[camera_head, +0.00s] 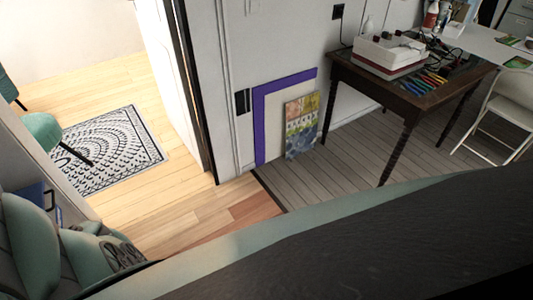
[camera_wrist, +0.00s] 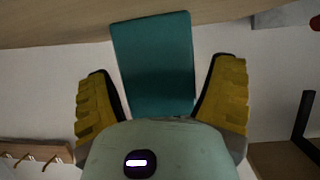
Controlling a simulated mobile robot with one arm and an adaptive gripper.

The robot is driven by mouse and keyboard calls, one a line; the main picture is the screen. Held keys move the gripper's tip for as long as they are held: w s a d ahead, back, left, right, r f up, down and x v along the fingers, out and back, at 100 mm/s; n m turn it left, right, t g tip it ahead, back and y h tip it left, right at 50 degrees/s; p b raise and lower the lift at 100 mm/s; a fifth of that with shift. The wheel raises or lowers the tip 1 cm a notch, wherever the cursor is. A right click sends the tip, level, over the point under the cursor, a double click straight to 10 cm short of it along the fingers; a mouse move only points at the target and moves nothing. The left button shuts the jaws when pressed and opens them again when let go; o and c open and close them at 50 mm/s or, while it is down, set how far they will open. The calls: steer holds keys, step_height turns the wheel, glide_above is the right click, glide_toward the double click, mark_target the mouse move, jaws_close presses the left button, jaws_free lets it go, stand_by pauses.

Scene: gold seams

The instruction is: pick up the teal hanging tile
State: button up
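The teal tile (camera_wrist: 153,55) is a flat, roughly rectangular plate in the upper middle of the wrist view. Its far end reaches up over a wooden band, and its near end is hidden behind the body of my gripper. My gripper (camera_wrist: 163,68) has its two yellow fingers spread wide, one on each side of the tile. A gap shows between the tile and the right finger, and a narrower one at the left finger. What holds the tile up is not visible. I do not see the tile or my fingers in the head view.
A wooden rail with pegs (camera_wrist: 30,153) is at lower left in the wrist view; a dark bracket (camera_wrist: 304,118) is at right. In the head view, a cluttered dark table (camera_head: 424,98) and white folding chair (camera_head: 505,108) stand right. Wooden floor (camera_head: 190,213) is clear.

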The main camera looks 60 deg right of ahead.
steer(key=c, duration=1)
steer(key=shift+o, duration=0.2)
steer(key=shift+r, duration=0.15)
step_height(320, 180, up, 3)
steer(key=shift+d+r, duration=0.1)
steer(key=shift+r, duration=0.05)
steer(key=s+d+b, duration=0.1)
steer(key=s+d, duration=0.1)
steer(key=s, duration=0.5)
steer(key=s+d+r+b, duration=0.1)
steer(key=s+d, duration=0.2)
steer(key=s, duration=0.5)
steer(key=shift+r, duration=0.2)
